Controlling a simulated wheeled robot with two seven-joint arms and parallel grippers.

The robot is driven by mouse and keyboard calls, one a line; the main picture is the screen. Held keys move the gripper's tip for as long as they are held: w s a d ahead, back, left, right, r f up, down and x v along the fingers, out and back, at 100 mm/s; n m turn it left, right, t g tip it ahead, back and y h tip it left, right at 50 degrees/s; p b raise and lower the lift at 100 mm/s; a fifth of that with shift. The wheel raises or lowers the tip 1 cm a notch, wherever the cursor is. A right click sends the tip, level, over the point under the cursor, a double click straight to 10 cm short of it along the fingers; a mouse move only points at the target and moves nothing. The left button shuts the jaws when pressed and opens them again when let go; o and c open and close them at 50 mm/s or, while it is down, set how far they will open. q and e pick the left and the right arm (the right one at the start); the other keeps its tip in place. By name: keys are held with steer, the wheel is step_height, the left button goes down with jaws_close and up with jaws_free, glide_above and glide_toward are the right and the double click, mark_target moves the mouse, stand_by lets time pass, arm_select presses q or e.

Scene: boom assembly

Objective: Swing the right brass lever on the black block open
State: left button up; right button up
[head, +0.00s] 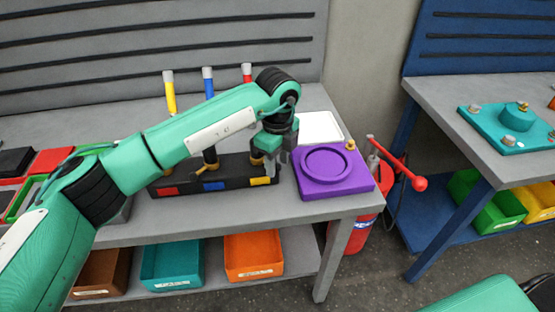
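The black block (190,188) stands on the grey bench, with red, blue and yellow squares along its front. The middle brass lever (204,170) shows at the foot of the blue post. Only a bit of the right brass lever (256,158) shows, beside my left gripper (275,168). This gripper points down at the block's right end, and my arm hides much of that post. Contact and finger gap are unclear. My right gripper is out of view.
A purple plate (335,185) with a round recess and brass knob lies right of the block, with a white panel (320,127) behind it. A red extinguisher (366,228) stands beside the bench. Bins sit on the shelf below. A blue bench (480,110) is at right.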

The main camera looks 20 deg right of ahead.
arm_select(q)
step_height(320, 180, up, 14)
steer(key=b, duration=0.1)
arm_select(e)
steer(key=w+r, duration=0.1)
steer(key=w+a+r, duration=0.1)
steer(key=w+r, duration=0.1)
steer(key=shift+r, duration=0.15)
arm_select(q)
steer(key=shift+f, duration=0.15)
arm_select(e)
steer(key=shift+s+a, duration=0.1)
